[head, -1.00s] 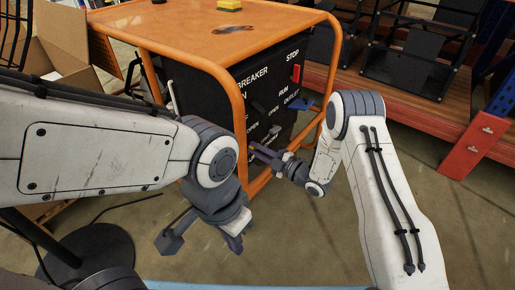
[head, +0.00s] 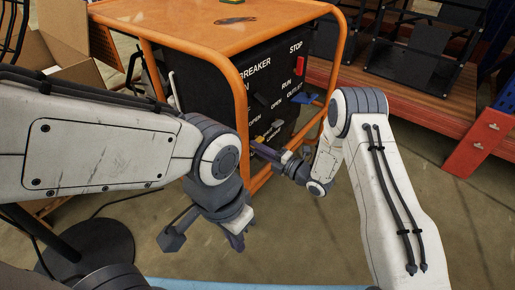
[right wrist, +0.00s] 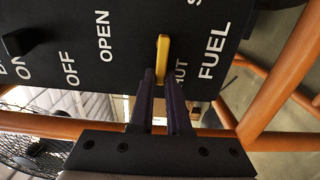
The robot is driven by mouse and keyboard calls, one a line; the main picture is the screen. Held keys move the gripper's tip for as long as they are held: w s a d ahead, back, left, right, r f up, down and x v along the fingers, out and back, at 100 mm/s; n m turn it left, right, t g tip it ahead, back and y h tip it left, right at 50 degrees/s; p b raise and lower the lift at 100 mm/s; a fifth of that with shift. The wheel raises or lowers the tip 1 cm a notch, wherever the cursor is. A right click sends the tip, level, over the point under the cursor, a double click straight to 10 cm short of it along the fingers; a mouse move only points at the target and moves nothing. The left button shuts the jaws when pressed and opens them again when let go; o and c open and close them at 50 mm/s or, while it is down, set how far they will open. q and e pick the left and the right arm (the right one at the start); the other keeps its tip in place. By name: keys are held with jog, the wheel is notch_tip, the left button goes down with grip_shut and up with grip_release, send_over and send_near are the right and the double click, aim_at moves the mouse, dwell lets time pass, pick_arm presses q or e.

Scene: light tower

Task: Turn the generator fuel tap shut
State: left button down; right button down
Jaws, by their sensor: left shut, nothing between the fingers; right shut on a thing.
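The generator panel (head: 240,100) is black with white labels. In the right wrist view the yellow fuel tap handle (right wrist: 162,52) stands lengthwise between the OPEN and SHUT labels, beside FUEL. Its near end is between the fingertips of my right gripper (right wrist: 163,76), which is shut on it. In the head view a small yellow part of the tap (head: 259,139) shows by the right gripper (head: 256,147), and the rest is hidden. My left gripper (head: 236,241) is shut and empty, low in front of the generator, away from the panel.
An orange tube frame (head: 238,100) surrounds the panel, with an orange top (head: 190,30). The panel also carries a red STOP switch (head: 300,70) and a black breaker lever (head: 262,100). A wooden shelf (head: 420,80) stands right, a cardboard box (head: 60,50) left.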

jog(key=shift+d+f, duration=0.1)
jog(key=c, duration=0.9)
grip_release()
jog(key=shift+p+v, duration=1.8)
jog(key=shift+v, duration=3.4)
